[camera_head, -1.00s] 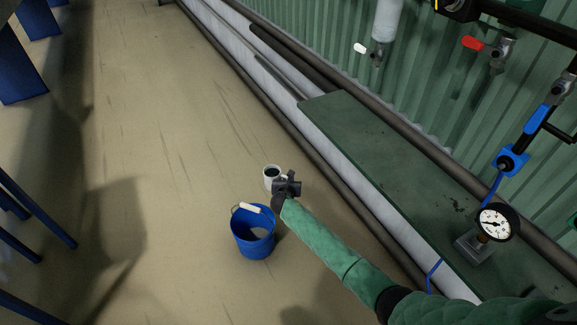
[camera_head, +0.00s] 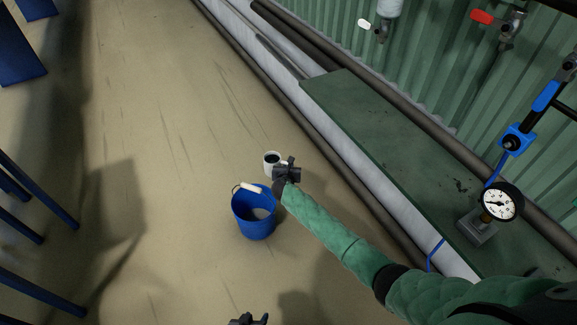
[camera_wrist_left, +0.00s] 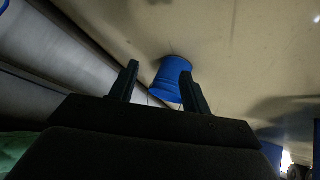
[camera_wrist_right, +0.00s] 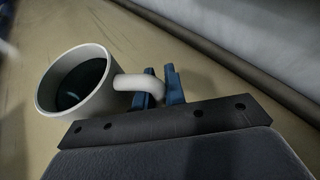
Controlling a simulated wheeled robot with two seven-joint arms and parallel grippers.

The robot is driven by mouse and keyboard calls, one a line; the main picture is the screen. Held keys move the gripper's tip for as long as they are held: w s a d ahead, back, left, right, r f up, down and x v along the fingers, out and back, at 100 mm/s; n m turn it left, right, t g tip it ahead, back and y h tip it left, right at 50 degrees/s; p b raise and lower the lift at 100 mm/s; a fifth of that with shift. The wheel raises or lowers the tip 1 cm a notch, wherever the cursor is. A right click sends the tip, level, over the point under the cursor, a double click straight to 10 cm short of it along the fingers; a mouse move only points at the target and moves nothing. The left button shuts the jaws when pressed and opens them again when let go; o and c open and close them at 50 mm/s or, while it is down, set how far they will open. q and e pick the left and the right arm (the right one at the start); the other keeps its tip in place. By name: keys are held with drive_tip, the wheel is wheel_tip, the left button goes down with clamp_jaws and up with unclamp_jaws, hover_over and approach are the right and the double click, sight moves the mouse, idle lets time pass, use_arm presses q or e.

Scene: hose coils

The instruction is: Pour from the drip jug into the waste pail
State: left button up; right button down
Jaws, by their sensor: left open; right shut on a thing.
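The drip jug (camera_head: 272,163) is a white mug-like vessel with dark liquid inside. It looks roughly upright, just beyond the pail, not over its opening. My right gripper (camera_head: 280,172) is shut on the jug's handle; the right wrist view shows the handle (camera_wrist_right: 138,84) between the blue fingers (camera_wrist_right: 161,88). My left gripper (camera_head: 249,319) is open and empty at the bottom edge. In the left wrist view the pail (camera_wrist_left: 170,80) shows beyond its spread fingers (camera_wrist_left: 160,88).
A green bench-like ledge (camera_head: 390,150) and pipes (camera_head: 310,140) run along the right wall. A pressure gauge (camera_head: 500,202) stands on the ledge. Blue legs (camera_head: 40,190) stand at the left. The floor (camera_head: 120,120) left of the pail is clear.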

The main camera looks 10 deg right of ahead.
use_arm(q)
wheel_tip(320, 180, down, 11)
drive_tip(key=b, duration=0.8)
drive_tip(key=shift+s+a+r+b, duration=0.15)
drive_tip(key=shift+s+r+b, duration=0.05)
drive_tip(key=shift+b, duration=0.1)
use_arm(e)
drive_tip(key=shift+w+d+f+n+t+h, duration=0.1)
drive_tip(key=shift+d+f+n+t+h, duration=0.05)
drive_tip(key=shift+f+n+t+h, duration=0.5)
drive_tip(key=shift+w+d+f+n+t+h, duration=0.1)
drive_tip(key=shift+d+f+n+t+h, duration=0.2)
drive_tip(key=shift+f+n, duration=0.4)
drive_tip(key=shift+d+f+n+t+h, duration=0.1)
drive_tip(key=shift+f+n+t+h, duration=0.4)
drive_tip(key=shift+f, duration=0.4)
